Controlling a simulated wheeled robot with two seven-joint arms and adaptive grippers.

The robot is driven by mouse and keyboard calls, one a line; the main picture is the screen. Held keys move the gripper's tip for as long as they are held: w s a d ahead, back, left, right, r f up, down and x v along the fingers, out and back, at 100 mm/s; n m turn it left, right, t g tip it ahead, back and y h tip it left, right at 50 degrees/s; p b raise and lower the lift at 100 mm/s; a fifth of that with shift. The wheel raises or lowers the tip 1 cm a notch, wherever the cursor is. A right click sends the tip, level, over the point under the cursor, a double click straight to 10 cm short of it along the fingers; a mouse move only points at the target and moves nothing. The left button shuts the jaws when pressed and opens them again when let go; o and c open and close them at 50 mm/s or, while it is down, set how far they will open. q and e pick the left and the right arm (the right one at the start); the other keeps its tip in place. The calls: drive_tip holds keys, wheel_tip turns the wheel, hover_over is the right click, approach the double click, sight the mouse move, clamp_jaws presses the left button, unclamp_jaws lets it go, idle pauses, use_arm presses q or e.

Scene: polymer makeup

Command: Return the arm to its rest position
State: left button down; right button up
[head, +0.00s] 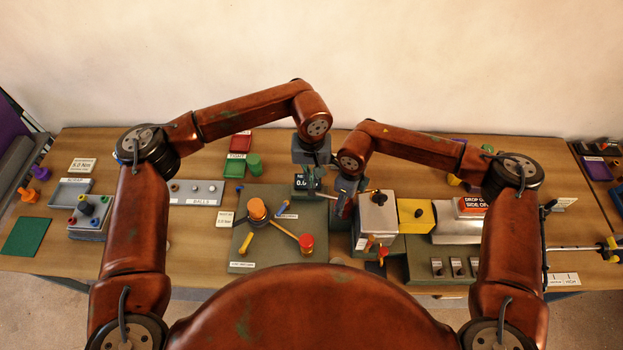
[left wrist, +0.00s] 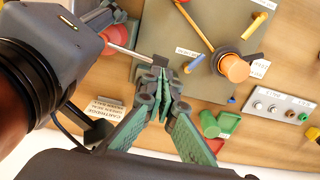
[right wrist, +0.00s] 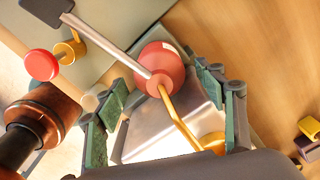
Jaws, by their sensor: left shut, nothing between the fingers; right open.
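My left gripper (head: 311,178) hangs near the middle of the bench, under its bent arm. In the left wrist view its green-padded fingers (left wrist: 164,82) are together with nothing between them. My right gripper (head: 345,200) is low beside the pale metal block (head: 376,207), right of the left gripper. In the right wrist view its fingers (right wrist: 165,95) are spread apart. A red round head (right wrist: 158,68) with a metal rod and a yellow bent handle (right wrist: 180,122) shows between them, above the block; I cannot tell whether a finger touches it. Both arms reach inward over the bench.
A green fixture plate (head: 245,224) with orange and red knobs lies left of the grippers. A small display (head: 307,183) is close by the left gripper. The bench is crowded; bare wood (head: 190,235) shows at left.

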wheel_tip(320, 180, up, 9)
drive_tip(key=shift+r, duration=0.1)
idle(0.3)
